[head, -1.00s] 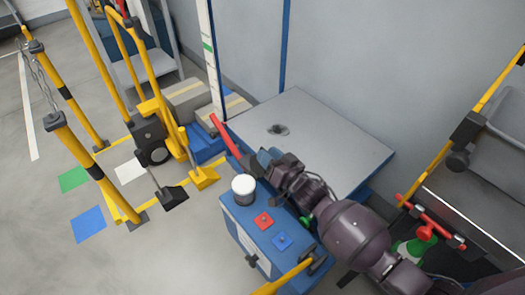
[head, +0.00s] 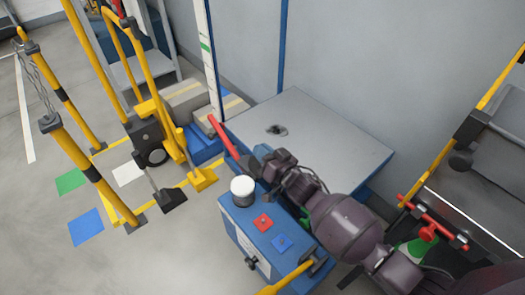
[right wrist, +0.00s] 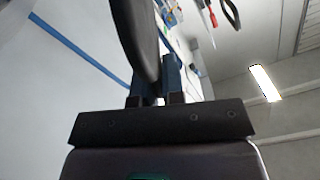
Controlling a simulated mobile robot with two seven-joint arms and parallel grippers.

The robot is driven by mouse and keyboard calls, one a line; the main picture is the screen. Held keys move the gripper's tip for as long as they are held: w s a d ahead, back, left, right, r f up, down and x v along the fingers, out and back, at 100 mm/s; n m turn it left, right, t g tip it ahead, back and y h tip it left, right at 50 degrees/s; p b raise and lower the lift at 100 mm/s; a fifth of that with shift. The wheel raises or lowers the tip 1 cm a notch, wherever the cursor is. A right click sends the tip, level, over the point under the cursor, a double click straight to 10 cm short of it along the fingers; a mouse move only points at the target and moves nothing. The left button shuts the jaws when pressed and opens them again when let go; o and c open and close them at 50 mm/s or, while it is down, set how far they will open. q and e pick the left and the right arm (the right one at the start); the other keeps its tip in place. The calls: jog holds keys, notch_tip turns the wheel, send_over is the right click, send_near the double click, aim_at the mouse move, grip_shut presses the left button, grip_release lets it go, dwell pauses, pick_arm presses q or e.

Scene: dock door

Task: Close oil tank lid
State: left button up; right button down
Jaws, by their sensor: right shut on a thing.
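My right gripper (head: 251,165) is over the corner of the blue cabinet, just behind a jar with a white top (head: 242,186) and by the lower end of a red bar (head: 224,137). In the right wrist view its blue fingers (right wrist: 161,84) are shut on a dark rounded thing (right wrist: 142,38), seen nearly edge-on. I cannot tell for sure whether this is the oil tank lid. A dark round spot (head: 277,130), perhaps an opening, shows on the flat grey top (head: 325,135). My left gripper is not in view.
The blue cabinet (head: 243,217) carries a red button plate (head: 263,222) and a blue one (head: 282,242). Yellow posts and rails (head: 92,175) stand at left, with boxes (head: 188,97) behind. A grey wall (head: 390,70) rises behind the grey top.

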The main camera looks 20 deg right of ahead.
aim_at(255, 170)
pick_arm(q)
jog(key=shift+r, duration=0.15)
pick_arm(e)
jog(key=shift+r, duration=0.1)
jog(key=shift+s+a+r+n+p, duration=0.1)
jog(key=shift+a+r+n+p, duration=0.1)
jog(key=shift+a+n+p, duration=0.15)
jog(key=shift+s+a+r+n+p, duration=0.15)
jog(key=shift+a+n+p, duration=0.25)
jog(key=shift+n, duration=0.35)
jog(key=shift+s+a+n, duration=0.25)
jog(key=shift+a+n, duration=0.4)
jog(key=shift+n, duration=0.05)
jog(key=shift+s+a+n+p, duration=0.15)
jog(key=shift+a+n+p, duration=0.05)
jog(key=shift+a+n, duration=0.25)
jog(key=shift+s+a+n+p, duration=0.15)
jog(key=shift+a+n, duration=0.15)
jog(key=shift+n, duration=0.25)
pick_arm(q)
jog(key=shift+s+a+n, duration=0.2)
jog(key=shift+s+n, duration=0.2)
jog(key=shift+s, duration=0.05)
pick_arm(e)
jog(key=shift+s+a+f, duration=0.25)
jog(key=shift+a+f, duration=0.05)
jog(key=shift+a, duration=0.3)
jog(key=shift+f, duration=0.1)
